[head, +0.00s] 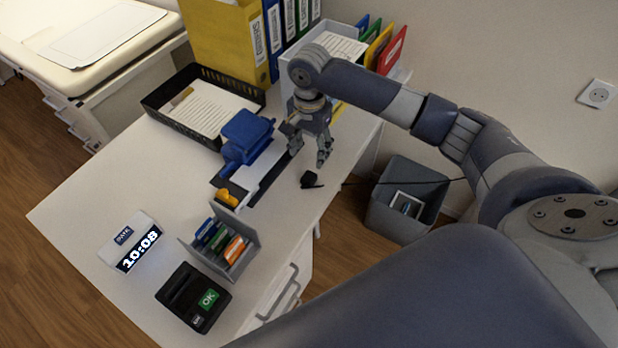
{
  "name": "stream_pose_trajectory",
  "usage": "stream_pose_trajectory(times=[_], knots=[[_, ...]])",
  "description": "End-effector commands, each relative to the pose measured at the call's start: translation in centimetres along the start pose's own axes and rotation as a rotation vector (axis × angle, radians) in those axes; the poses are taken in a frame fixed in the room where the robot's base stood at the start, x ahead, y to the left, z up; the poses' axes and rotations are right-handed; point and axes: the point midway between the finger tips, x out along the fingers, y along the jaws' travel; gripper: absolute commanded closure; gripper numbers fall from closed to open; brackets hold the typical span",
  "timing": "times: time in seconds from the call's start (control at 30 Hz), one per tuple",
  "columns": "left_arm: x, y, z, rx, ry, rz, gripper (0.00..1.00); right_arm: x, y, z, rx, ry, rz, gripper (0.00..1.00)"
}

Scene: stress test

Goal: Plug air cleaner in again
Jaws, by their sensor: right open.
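A small black plug (311,180) lies on the white desk near its right edge. A thin black cable (435,181) runs from beside it to the right, past the desk edge and over the bin. A white wall socket (598,94) is on the wall at the far right, with nothing in it. My right gripper (309,156) is open and empty above the desk, pointing down, just up and left of the plug and apart from it. I cannot make out an air cleaner. My left gripper is not in view.
A grey bin (406,205) stands on the floor right of the desk (120,195). A blue hole punch (246,138), black tray (160,105), card holder (245,262), card terminal (193,297) and clock (130,242) stand on the desk. Binders (228,40) and a file rack (400,73) stand behind.

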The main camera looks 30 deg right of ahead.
Motion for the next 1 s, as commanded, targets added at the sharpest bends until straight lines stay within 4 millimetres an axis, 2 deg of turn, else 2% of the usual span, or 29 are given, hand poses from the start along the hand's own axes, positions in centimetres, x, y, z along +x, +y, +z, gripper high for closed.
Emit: stream_pose_trajectory(times=[0.03,0.2,0.33,0.67,1.0], knots=[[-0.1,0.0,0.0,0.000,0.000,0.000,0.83,1.0,0.1,0.1,-0.001,-0.002,0.005,0.47],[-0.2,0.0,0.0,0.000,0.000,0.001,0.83,3.4,0.1,0.1,-0.001,-0.001,0.003,0.47],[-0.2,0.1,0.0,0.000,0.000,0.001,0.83,4.2,0.1,0.1,-0.002,0.000,0.001,0.47],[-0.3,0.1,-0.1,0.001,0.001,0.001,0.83,4.5,0.1,0.2,-0.002,0.000,0.002,0.47],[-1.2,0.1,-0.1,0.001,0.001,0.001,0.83,8.9,0.5,0.8,-0.002,-0.001,0.003,0.47]])
